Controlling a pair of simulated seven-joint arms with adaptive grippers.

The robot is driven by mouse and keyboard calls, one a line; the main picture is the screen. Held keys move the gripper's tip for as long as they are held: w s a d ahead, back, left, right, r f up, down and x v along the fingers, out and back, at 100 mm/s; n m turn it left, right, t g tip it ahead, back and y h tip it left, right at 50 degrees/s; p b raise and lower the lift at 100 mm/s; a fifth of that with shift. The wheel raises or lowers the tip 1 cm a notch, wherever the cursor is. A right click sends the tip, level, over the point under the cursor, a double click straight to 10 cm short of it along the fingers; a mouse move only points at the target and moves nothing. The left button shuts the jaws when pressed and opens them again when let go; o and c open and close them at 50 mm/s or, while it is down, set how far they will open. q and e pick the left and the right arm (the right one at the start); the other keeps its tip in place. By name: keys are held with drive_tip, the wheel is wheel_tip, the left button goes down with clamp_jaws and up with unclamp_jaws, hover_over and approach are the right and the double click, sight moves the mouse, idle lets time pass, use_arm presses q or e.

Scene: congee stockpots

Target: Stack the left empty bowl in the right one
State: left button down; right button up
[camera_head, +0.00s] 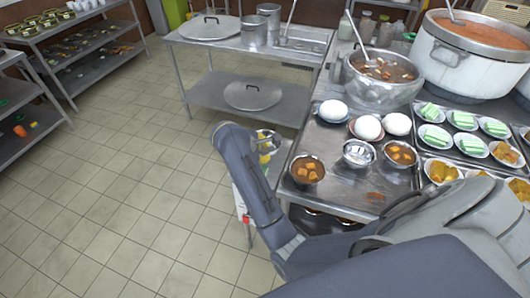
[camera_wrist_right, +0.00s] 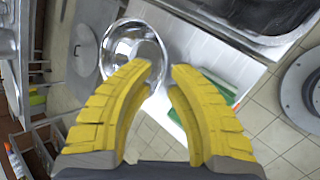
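A shiny empty steel bowl (camera_head: 266,139) is beside the left edge of the steel worktable, partly hidden by my right arm. Another empty steel bowl (camera_head: 358,152) stands on the worktable to its right, between bowls of food. My right gripper (camera_head: 262,157) is mostly hidden behind its arm in the head view. In the right wrist view its yellow fingers (camera_wrist_right: 161,68) are apart, with the near edge of the left empty bowl (camera_wrist_right: 130,38) by the tips. I cannot tell whether they touch it. My left gripper is not in view.
On the worktable (camera_head: 330,193), bowls of orange cubes (camera_head: 307,169) and (camera_head: 400,153) flank the right empty bowl. White domed items (camera_head: 367,127) stand behind it. A large pot (camera_head: 381,80) and several plates of food crowd the right. Tiled floor lies left.

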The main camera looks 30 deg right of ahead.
drive_tip(key=shift+v, duration=0.8)
drive_tip(key=o, duration=0.4)
drive_tip(key=shift+s+a+r, duration=0.15)
drive_tip(key=shift+a+r, duration=0.05)
drive_tip(key=shift+r, duration=0.15)
